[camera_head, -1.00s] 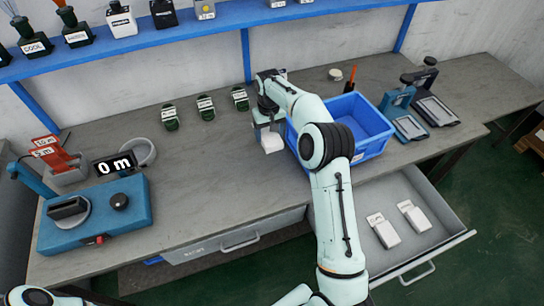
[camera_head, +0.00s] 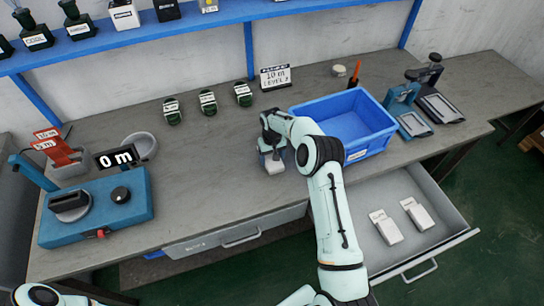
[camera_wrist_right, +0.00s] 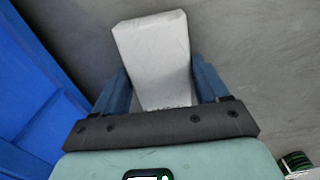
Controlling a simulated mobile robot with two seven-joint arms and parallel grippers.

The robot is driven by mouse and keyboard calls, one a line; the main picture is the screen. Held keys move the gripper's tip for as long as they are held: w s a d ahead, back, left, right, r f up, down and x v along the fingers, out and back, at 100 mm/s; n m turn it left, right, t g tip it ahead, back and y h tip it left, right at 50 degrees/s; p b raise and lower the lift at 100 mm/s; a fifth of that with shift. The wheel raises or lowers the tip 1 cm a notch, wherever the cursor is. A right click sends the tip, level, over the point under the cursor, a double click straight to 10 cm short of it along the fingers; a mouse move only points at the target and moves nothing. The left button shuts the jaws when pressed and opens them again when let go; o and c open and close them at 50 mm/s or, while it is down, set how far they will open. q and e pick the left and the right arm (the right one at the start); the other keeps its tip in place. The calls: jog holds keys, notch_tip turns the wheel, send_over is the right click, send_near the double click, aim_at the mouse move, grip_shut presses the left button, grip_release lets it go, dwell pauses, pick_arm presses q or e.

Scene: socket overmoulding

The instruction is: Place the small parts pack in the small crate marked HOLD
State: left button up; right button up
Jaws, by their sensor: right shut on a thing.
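A white pack (camera_head: 273,165) is held between the fingers of my right gripper (camera_head: 271,153), left of the blue crate. In the right wrist view the pack (camera_wrist_right: 155,50) sits between the two blue fingers and sticks out past them. I cannot tell its height above the bench. The blue open crate (camera_head: 343,120) stands on the bench, and its inside looks empty. Its front label is too small to read, so I cannot confirm HOLD. In the right wrist view the crate wall (camera_wrist_right: 30,90) is at the left. My left gripper is out of view.
An open drawer (camera_head: 455,235) below the bench holds two white packs (camera_head: 386,227). A blue device (camera_head: 97,205) is at left. The bench centre is clear.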

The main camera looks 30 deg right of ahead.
jog(key=o, duration=1.1)
jog(key=shift+f, duration=0.1)
jog(key=shift+c, duration=0.2)
